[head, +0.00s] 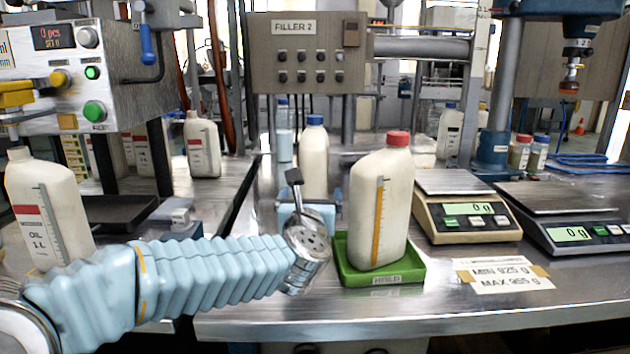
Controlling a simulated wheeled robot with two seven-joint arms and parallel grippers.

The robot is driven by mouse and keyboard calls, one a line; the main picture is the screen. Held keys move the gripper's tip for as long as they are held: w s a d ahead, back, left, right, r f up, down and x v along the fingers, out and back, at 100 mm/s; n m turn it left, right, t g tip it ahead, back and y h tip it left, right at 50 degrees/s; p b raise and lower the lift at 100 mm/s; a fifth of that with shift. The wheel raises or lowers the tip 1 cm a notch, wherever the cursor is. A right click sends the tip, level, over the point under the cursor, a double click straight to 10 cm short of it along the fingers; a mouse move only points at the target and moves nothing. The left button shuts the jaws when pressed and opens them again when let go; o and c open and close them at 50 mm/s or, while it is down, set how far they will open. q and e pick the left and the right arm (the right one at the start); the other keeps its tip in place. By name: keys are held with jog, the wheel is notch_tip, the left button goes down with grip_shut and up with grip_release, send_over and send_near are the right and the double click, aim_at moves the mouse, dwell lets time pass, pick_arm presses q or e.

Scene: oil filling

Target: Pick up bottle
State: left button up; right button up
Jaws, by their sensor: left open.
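A cream bottle (381,205) with a red cap and an orange level strip stands upright in a green tray (378,277) near the table's front. My left gripper (299,192) is just left of this bottle, apart from it, with a dark finger pointing up; it is open and looks empty. Another cream bottle (314,160) with a blue cap stands behind the gripper, its lower part partly hidden. An uncapped bottle (48,215) labelled OIL 1 L stands at the far left under the filler. My right gripper is out of view.
Two scales (466,222) (560,242) reading 0 g stand right of the tray. A paper label (503,277) lies before them. The FILLER 2 panel (308,52) hangs behind. The front steel edge is clear. A gap separates the left table.

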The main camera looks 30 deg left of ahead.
aim_at(313, 186)
pick_arm(q)
jog(key=x, duration=0.4)
jog(key=shift+w+a, duration=0.1)
jog(key=p+x, duration=0.2)
jog(key=x, duration=0.3)
jog(key=shift+w+a+r+p, duration=0.15)
jog(key=shift+a+r+p, duration=0.05)
jog(key=shift+a+p, duration=0.1)
jog(key=shift+d, duration=0.1)
grip_shut()
jog(key=shift+r, duration=0.1)
